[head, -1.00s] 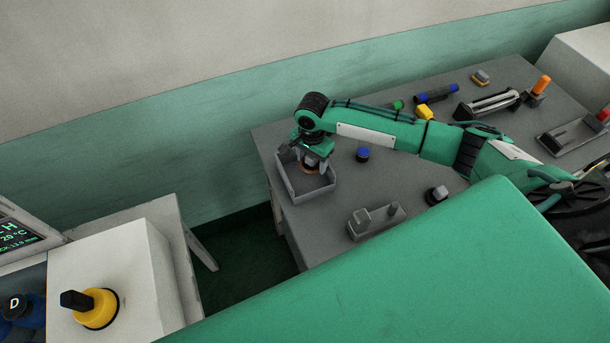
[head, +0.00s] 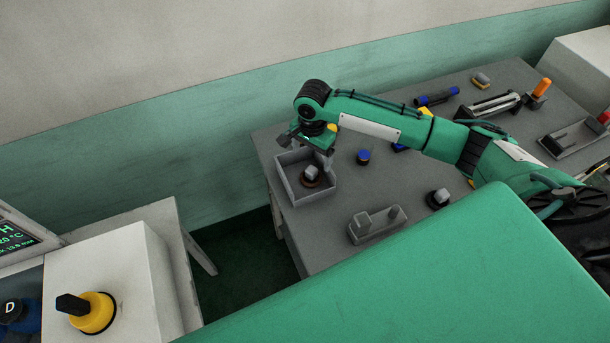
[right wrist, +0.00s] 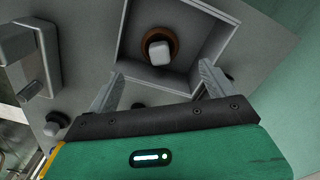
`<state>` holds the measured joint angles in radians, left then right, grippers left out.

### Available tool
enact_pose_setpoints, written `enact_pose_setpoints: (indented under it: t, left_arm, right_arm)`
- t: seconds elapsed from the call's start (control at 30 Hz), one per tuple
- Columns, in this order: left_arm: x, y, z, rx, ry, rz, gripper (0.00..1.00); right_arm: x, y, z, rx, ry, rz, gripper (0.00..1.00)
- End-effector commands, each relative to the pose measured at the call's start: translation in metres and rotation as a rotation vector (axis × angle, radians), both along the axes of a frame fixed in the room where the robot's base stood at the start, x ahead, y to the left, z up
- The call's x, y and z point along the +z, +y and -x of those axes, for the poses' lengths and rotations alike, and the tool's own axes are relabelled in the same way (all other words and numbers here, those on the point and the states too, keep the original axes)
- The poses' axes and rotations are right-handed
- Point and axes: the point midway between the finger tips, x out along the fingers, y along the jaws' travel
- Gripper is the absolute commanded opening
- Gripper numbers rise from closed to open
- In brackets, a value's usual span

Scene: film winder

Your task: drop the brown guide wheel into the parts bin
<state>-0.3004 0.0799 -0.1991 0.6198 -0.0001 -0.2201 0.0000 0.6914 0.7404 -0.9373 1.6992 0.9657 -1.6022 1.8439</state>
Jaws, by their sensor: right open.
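The brown guide wheel (head: 312,178) has a brown rim and a pale grey hub. It lies inside the grey parts bin (head: 325,193) at the left end of the table. My right gripper (head: 310,150) is above the bin in the head view. In the right wrist view its two fingers (right wrist: 158,88) are spread apart with nothing between them. My left gripper is not in view.
A blue-topped knob (head: 363,156) and a dark knob (head: 438,197) stand on the grey table (head: 330,232). A green surface (head: 420,275) fills the front.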

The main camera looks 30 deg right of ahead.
Motion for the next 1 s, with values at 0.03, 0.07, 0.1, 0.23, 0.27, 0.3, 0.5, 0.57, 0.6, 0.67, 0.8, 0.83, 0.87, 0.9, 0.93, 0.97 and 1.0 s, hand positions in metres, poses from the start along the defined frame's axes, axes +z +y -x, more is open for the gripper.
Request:
enact_pose_setpoints:
  t: [0.03, 0.07, 0.1, 0.23, 0.27, 0.3, 0.5, 0.57, 0.6, 0.67, 0.8, 0.83, 0.87, 0.9, 0.93, 0.97, 1.0]
  left_arm:
    - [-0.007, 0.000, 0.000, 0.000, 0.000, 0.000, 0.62]
    - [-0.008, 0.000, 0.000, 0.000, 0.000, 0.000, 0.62]
    - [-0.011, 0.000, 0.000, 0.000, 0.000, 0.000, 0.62]
    - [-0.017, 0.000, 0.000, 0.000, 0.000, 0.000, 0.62]
    - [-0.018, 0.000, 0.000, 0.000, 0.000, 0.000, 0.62]
    - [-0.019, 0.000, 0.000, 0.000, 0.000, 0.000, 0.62]
    - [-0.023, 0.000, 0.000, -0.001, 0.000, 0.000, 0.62]
    - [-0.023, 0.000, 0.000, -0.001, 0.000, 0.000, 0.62]
    - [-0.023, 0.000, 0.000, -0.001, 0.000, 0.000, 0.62]
    - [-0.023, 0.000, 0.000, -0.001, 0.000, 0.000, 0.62]
    - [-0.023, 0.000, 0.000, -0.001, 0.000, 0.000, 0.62]
    - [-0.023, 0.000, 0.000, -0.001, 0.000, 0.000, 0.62]
    - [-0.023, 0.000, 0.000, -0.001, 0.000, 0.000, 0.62]
    - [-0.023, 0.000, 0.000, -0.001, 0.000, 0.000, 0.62]
    - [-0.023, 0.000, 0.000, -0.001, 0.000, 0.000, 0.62]
    - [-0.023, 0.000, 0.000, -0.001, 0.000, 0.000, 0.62]
    - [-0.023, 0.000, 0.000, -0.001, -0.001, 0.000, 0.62]
  right_arm:
    - [0.010, 0.000, -0.001, 0.001, -0.007, 0.000, 0.86]
    - [0.018, -0.001, -0.001, 0.001, -0.006, 0.000, 0.86]
    - [0.027, 0.000, -0.001, 0.000, -0.004, 0.000, 0.86]
    - [0.056, 0.000, -0.001, 0.000, -0.004, 0.000, 0.86]
    - [0.062, 0.000, -0.001, 0.000, -0.004, 0.000, 0.86]
    - [0.069, 0.000, -0.001, 0.000, -0.005, 0.001, 0.86]
    - [0.092, 0.000, -0.001, -0.001, -0.003, 0.001, 0.86]
    - [0.096, -0.001, 0.000, -0.001, -0.002, 0.001, 0.86]
    - [0.097, -0.001, 0.000, -0.001, -0.001, 0.002, 0.86]
    - [0.098, -0.001, 0.000, -0.001, -0.001, 0.002, 0.86]
    - [0.098, -0.001, 0.000, -0.001, 0.000, 0.001, 0.86]
    - [0.098, -0.001, 0.000, -0.001, 0.000, 0.001, 0.86]
    - [0.098, -0.001, 0.000, -0.001, 0.000, 0.001, 0.86]
    - [0.098, -0.001, 0.000, -0.001, 0.000, 0.001, 0.86]
    - [0.098, -0.001, 0.000, -0.001, 0.000, 0.001, 0.86]
    - [0.098, -0.001, 0.000, -0.001, 0.000, 0.001, 0.86]
    - [0.098, -0.001, 0.000, -0.001, 0.000, 0.001, 0.86]
